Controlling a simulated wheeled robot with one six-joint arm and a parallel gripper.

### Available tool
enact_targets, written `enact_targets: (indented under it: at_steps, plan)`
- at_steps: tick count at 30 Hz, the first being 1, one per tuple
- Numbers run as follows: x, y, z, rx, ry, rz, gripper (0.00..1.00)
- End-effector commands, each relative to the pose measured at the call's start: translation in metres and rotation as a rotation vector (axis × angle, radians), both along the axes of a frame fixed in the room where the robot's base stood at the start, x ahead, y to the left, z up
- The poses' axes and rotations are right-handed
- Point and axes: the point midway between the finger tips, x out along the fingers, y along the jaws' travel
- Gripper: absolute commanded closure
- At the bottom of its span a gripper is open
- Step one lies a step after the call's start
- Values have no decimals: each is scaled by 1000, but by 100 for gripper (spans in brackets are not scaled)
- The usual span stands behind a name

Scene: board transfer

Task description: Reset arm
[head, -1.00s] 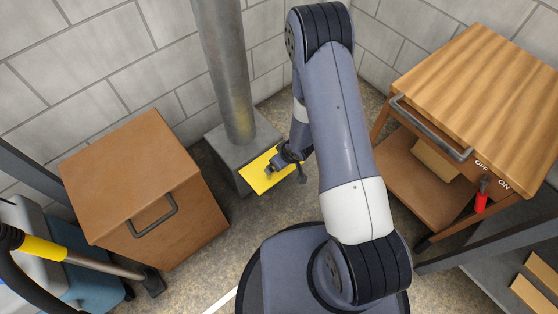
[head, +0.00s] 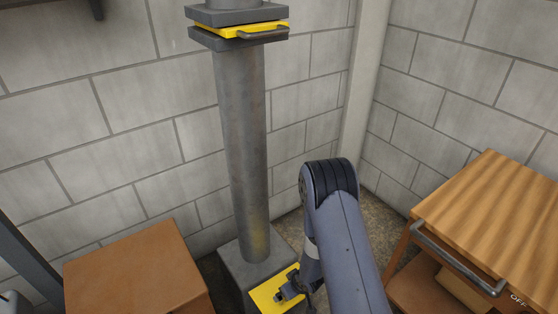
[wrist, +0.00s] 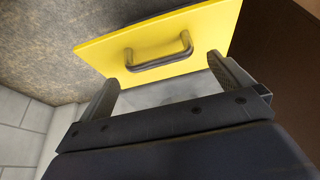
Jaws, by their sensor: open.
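My gripper (head: 289,293) is low beside the column's base, at a yellow board (head: 263,296). In the wrist view my gripper (wrist: 162,70) is open, its two fingers apart below the yellow board (wrist: 215,22). The board's dark handle (wrist: 160,55) lies just beyond and between the fingertips, with no grip on it. My arm hides part of the board in the head view.
A grey column (head: 240,150) rises from a grey base block (head: 235,268). Another yellow board (head: 238,30) with a handle sits between plates at its top. A brown cabinet (head: 135,270) stands left, a wooden table (head: 500,225) right.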

Motion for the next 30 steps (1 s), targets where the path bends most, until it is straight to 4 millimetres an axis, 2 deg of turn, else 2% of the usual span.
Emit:
enact_targets:
  at_steps: [1, 3, 10, 23, 30]
  plan:
    - [2, 2, -12, 0, 2, 0, 1]
    - [5, 4, -21, 0, 1, 1, 1]
    - [11, 8, -38, -1, 2, 0, 1]
    - [11, 7, -39, -1, 2, -1, 1]
    - [9, -3, -29, -18, 8, 1, 1]
